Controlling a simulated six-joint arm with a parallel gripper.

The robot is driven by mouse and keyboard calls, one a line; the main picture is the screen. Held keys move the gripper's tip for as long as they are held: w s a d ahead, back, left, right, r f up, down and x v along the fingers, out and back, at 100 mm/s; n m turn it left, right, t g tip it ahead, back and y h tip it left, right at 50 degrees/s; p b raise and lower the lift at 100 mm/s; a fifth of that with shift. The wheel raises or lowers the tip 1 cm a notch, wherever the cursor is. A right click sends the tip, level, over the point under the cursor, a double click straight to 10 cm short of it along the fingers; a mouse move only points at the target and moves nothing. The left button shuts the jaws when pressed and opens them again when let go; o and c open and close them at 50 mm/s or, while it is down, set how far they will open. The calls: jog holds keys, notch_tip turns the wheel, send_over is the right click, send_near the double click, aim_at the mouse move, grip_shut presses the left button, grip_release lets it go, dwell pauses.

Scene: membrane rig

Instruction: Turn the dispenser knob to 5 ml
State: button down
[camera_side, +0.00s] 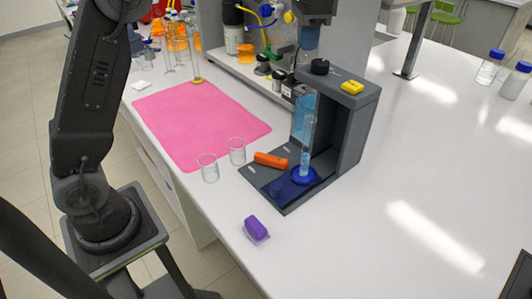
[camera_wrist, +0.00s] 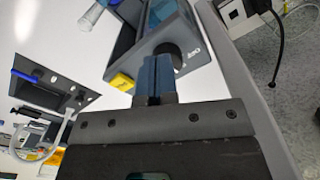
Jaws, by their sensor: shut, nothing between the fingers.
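The dispenser is a dark grey C-shaped stand (camera_side: 352,130) with a clear blue column (camera_side: 304,118) over a blue round base (camera_side: 303,175). A black round knob (camera_side: 320,66) sits on its top; in the wrist view the dark knob (camera_wrist: 172,50) is partly hidden behind my fingertips, beside small white lettering. My gripper (camera_side: 309,48) points down just above and slightly left of the knob in the side view. Its blue fingers (camera_wrist: 157,62) are together and empty. I cannot tell whether they touch the knob. The dial setting is not readable.
A yellow block (camera_side: 352,87) lies on the stand's top, right of the knob. An orange cylinder (camera_side: 271,160) lies on the stand's base. Two glass beakers (camera_side: 208,168), a purple block (camera_side: 256,228) and a pink mat (camera_side: 200,120) are nearby. The bench at right is mostly clear.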

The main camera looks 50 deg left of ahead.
aim_at(300, 72)
jog(key=shift+f, duration=2.25)
jog(key=shift+w+a, duration=0.25)
jog(key=shift+a, duration=0.15)
jog(key=shift+s+a, duration=0.15)
jog(key=shift+s, duration=0.05)
jog(key=shift+s+a, duration=0.1)
jog(key=shift+s, duration=0.05)
jog(key=shift+r, duration=3.2)
